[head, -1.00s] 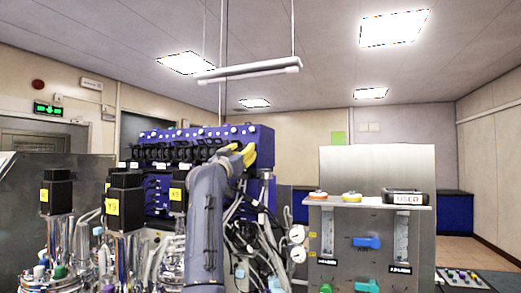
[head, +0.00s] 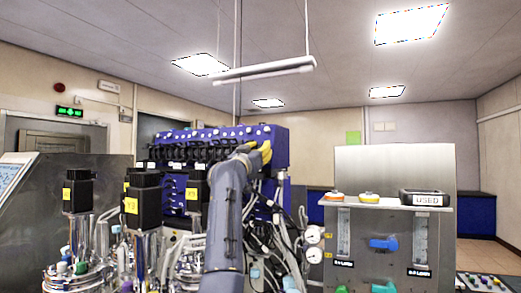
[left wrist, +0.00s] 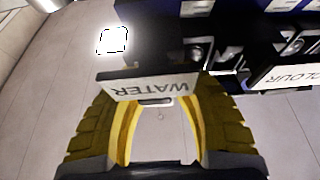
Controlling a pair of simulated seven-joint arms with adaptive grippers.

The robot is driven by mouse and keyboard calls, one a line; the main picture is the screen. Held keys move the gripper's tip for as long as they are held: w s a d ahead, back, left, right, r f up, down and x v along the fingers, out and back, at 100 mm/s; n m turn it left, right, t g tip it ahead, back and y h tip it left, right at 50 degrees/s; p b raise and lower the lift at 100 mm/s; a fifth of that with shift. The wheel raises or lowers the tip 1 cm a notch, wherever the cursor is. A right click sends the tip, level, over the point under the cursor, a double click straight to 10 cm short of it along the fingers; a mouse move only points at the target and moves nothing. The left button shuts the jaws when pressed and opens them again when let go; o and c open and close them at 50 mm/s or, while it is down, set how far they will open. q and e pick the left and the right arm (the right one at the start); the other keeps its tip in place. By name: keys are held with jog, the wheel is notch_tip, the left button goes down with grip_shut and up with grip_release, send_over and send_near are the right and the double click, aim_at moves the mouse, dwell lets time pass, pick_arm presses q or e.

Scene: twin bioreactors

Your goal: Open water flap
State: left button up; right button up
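The water flap, a dark flap with a white label reading "WATER" (left wrist: 150,88), shows upside down in the left wrist view. It lies across the tips of my left gripper (left wrist: 155,95). The two yellow fingers are spread apart, one on each side of the label, with a gap between them. The label hides part of the tips, so I cannot tell whether they touch the flap. In the head view my left gripper (head: 258,152) is at the right end of the blue unit (head: 268,140) that carries a row of black flaps. My right gripper is not in view.
A flap labelled "COLOUR" (left wrist: 290,68) sits beside the water flap. Bioreactor vessels with black motor tops (head: 145,207) stand at the left. Cables and tubes hang below the blue unit. A grey panel with gauges and blue knobs (head: 383,244) stands at the right.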

pick_arm(q)
jog(key=shift+r, duration=0.15)
grip_shut()
jog(key=g, duration=0.1)
jog(key=g+y, duration=0.1)
jog(key=shift+s+a+r+g, duration=0.1)
jog(key=shift+s+r+g, duration=0.15)
jog(key=shift+g, duration=0.15)
jog(key=shift+r+g+y, duration=0.15)
jog(key=shift+g+y, duration=0.45)
jog(key=shift+g, duration=1.3)
jog(key=o, duration=0.7)
grip_release()
jog(key=shift+s, duration=0.1)
jog(key=shift+v, duration=5.95)
